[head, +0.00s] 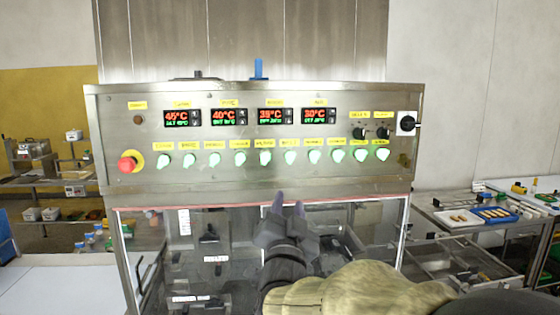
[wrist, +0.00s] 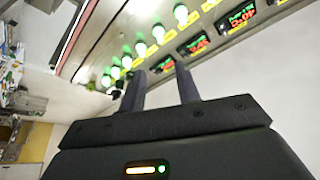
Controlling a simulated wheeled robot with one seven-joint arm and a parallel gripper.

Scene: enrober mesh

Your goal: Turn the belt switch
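A row of several switches lit green (head: 265,157) runs along the lower part of the steel control panel (head: 290,104). Each has a yellow label above it; the labels are too small to read, so I cannot tell which is the belt switch. The green switches also show in the wrist view (wrist: 140,48), beyond my fingers. My gripper (head: 288,206) is below the middle of the row, in front of the glass doors, and apart from the switches. In the wrist view, its two fingers (wrist: 160,72) stand apart with nothing between them.
A red emergency button (head: 127,164) is at the panel's left end. Several temperature displays (head: 229,117) sit above the switches. Two black knobs (head: 370,133) and a black rotary switch (head: 407,123) are at the right. A table with trays (head: 455,222) stands at the right.

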